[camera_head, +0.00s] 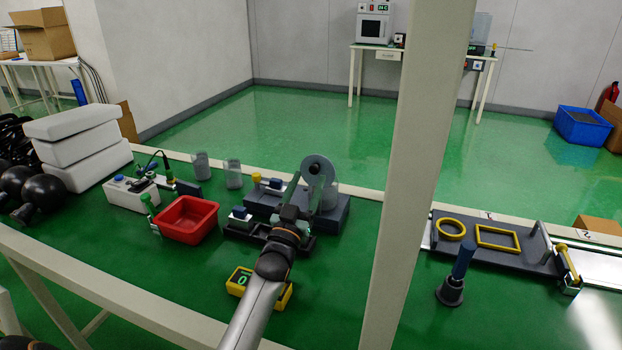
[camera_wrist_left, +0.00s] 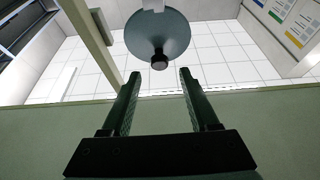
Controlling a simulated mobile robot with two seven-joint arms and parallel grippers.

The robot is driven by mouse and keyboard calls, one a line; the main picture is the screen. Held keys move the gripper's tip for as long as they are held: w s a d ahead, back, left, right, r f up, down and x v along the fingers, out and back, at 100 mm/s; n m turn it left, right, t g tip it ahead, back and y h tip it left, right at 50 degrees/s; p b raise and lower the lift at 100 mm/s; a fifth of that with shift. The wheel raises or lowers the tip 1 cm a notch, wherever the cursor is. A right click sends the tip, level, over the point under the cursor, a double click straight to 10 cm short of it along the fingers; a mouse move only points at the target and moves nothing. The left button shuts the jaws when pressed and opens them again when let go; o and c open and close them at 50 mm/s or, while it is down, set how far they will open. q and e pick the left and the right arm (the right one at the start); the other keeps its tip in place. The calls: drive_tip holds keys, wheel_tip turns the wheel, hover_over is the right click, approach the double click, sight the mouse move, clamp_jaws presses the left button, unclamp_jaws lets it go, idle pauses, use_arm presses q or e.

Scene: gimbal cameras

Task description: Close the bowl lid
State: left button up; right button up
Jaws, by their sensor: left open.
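The bowl lid is a round grey-blue disc (camera_head: 311,178) with a black knob (camera_head: 314,168). In the head view it stands raised, nearly upright, above the dark platform (camera_head: 262,203). My left gripper (camera_head: 305,183) is just in front of the lid, open and empty. In the left wrist view the lid (camera_wrist_left: 174,32) and its knob (camera_wrist_left: 158,61) are just beyond the gap between the open fingertips (camera_wrist_left: 160,73). My right gripper is not in view.
A red bin (camera_head: 187,219) and two clear cylinders stand left of the platform. A yellow-edged display (camera_head: 240,281) lies below my arm. A pale post (camera_head: 405,180) rises to the right. Beyond it are a dark tray with yellow frames (camera_head: 497,238) and a blue-handled tool (camera_head: 462,262).

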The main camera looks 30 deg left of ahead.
sight(315, 176)
use_arm(q)
drive_tip(key=shift+f+x, duration=0.25)
drive_tip(key=shift+x, duration=1.05)
drive_tip(key=shift+w, duration=0.1)
clamp_jaws()
idle(0.4)
